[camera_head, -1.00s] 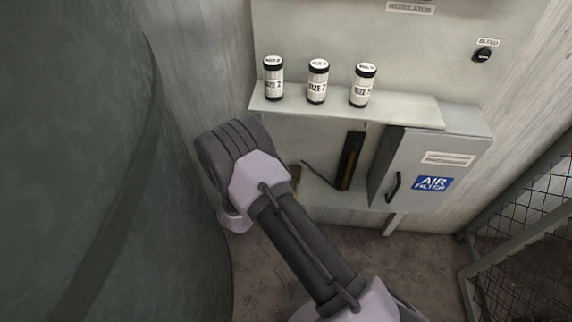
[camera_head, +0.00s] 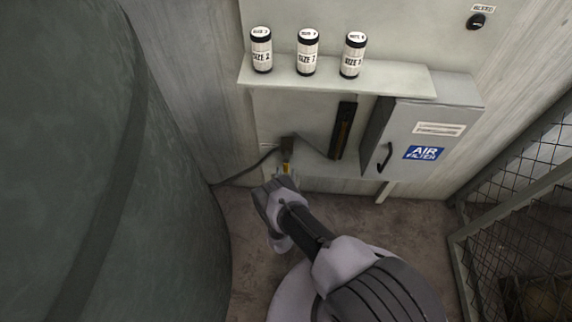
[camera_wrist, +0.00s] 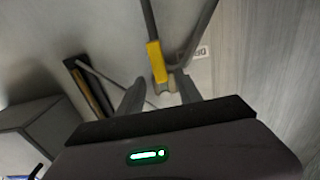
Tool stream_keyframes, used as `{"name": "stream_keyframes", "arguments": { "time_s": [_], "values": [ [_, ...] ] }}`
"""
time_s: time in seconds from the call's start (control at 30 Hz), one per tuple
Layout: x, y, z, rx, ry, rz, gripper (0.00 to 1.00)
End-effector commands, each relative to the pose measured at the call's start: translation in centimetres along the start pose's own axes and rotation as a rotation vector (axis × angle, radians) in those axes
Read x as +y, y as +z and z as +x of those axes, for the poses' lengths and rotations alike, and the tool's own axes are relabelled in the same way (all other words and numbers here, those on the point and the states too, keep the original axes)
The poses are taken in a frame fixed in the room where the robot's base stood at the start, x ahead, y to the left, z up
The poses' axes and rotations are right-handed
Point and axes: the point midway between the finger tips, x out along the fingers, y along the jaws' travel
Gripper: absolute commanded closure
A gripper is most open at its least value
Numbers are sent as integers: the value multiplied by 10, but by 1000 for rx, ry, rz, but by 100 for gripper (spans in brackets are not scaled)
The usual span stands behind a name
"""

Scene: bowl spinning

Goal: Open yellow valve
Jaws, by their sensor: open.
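The yellow valve (camera_wrist: 157,62) shows in the wrist view as a yellow handle on a grey pipe, just beyond my fingertips. In the head view a small yellow bit of the valve (camera_head: 286,169) shows low on the wall, partly hidden by my arm. My gripper (camera_wrist: 160,92) is open, with one finger on each side of the valve's lower end. I cannot tell whether either finger touches it.
Several things are near: a shelf (camera_head: 330,80) with three canisters (camera_head: 307,53), a grey air filter box (camera_head: 445,115) to the right, and a large green tank (camera_head: 110,170) at left. A mesh fence (camera_head: 520,170) stands at far right. Bare floor shows between tank and fence.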

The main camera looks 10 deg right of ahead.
Motion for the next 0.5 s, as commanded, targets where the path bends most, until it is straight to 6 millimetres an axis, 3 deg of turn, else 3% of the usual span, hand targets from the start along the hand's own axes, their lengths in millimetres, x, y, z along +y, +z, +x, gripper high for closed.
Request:
{"name": "stream_keyframes", "arguments": {
  "time_s": [0.1, 0.2, 0.5],
  "values": [
    [0, 5, 25, 2, 0, 1, 58],
    [0, 5, 38, 0, 0, 1, 58],
    [0, 2, 46, -2, -1, 0, 58]
  ]
}}
